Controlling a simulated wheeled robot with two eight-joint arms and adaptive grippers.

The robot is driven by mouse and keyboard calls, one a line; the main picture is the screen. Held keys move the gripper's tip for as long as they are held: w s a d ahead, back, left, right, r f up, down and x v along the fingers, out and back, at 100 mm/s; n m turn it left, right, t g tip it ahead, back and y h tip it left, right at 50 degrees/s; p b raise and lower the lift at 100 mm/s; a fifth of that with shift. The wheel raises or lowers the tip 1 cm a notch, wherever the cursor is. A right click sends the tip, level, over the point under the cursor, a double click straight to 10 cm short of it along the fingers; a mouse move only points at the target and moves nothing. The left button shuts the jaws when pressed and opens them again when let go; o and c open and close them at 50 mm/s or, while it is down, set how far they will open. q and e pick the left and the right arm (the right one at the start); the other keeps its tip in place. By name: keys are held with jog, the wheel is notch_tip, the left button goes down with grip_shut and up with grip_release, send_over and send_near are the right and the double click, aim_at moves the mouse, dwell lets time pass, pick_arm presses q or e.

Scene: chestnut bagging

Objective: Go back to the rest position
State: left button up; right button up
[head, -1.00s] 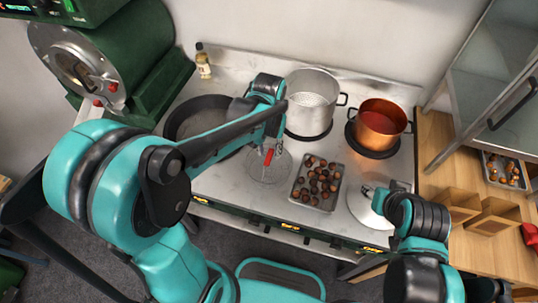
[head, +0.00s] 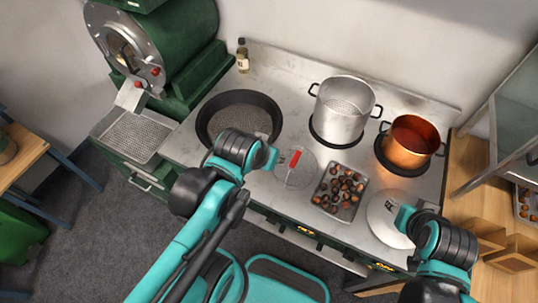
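My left gripper (head: 278,150) is at the end of the teal arm from the lower left. It is above the front of the stove (head: 268,92), between the black pan and a round wire mesh disc (head: 294,180). A red-handled tool (head: 295,158) shows over the disc, just beyond the gripper. I see nothing held, but the fingers are too small and partly hidden to judge their opening. My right gripper (head: 391,206) is at the lower right, over or beside a pale round lid (head: 386,228). Its fingers are unclear, and contact with the lid cannot be told.
A black pan (head: 207,123), steel pot (head: 340,120) and copper pot (head: 407,155) stand on the stove. A tray (head: 347,216) of chestnuts lies in front. A green roaster (head: 185,45) stands left. Wooden boxes (head: 510,262) are on the right counter.

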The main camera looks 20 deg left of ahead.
pick_arm(q)
jog(key=shift+s+a+t, duration=0.15)
jog(key=shift+s+t, duration=0.15)
jog(key=shift+f, duration=0.1)
notch_tip(320, 180, down, 5)
jog(key=b, duration=0.4)
jog(key=shift+r+b, duration=0.2)
jog(key=shift+b, duration=0.1)
dwell(0.4)
